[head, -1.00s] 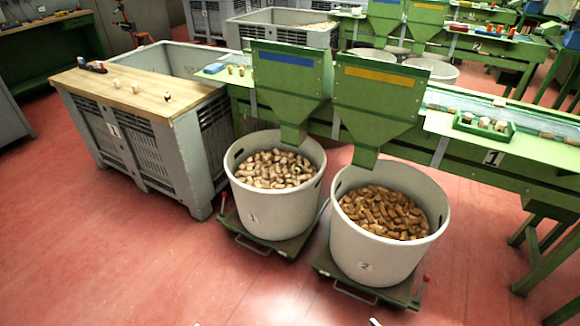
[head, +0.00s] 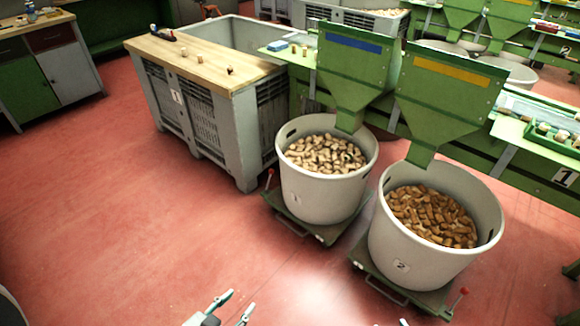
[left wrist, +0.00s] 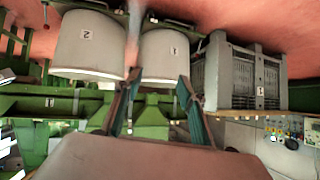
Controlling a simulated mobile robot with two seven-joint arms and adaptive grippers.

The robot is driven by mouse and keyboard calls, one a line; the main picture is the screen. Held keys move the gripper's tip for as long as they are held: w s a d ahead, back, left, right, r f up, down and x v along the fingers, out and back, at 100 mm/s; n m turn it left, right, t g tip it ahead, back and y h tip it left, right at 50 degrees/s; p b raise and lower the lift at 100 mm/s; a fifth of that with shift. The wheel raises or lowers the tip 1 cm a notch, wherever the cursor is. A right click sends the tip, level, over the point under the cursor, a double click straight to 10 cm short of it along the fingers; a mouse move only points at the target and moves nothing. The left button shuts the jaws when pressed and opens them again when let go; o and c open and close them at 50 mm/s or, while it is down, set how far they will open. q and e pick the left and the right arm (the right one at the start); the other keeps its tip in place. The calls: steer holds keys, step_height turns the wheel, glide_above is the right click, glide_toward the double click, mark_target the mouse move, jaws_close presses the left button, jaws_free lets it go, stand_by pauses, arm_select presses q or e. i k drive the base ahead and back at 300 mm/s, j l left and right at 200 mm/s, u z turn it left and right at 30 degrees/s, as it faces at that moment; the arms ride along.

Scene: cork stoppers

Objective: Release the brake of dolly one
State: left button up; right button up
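Dolly one (head: 322,233) is a low green platform under the grey tub marked 1 (head: 318,190). A short lever with a red knob (head: 270,173) stands upright at its left corner, beside the crate. My left gripper (head: 234,305) is open and empty at the bottom of the head view, in front of dolly one and apart from it. Only a small tip of my right gripper (head: 403,322) shows at the bottom edge.
Dolly two (head: 400,290), with a red-knobbed lever (head: 463,292), carries a tub of darker corks (head: 400,240) close on the right. A grey crate (head: 200,120) with a wooden top stands at the left. Green hoppers (head: 358,75) overhang the tubs. The red floor (head: 130,230) at left front is clear.

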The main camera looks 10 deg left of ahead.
mark_target(271, 172)
steer(key=i+j+z, duration=0.1)
steer(key=z, duration=0.35)
steer(key=j+z, duration=0.45)
steer(key=i+j+z, duration=0.2)
steer(key=j, duration=0.2)
steer(key=j+z, duration=0.2)
steer(key=j, duration=0.25)
steer(key=j+z, duration=0.2)
steer(key=j, duration=3)
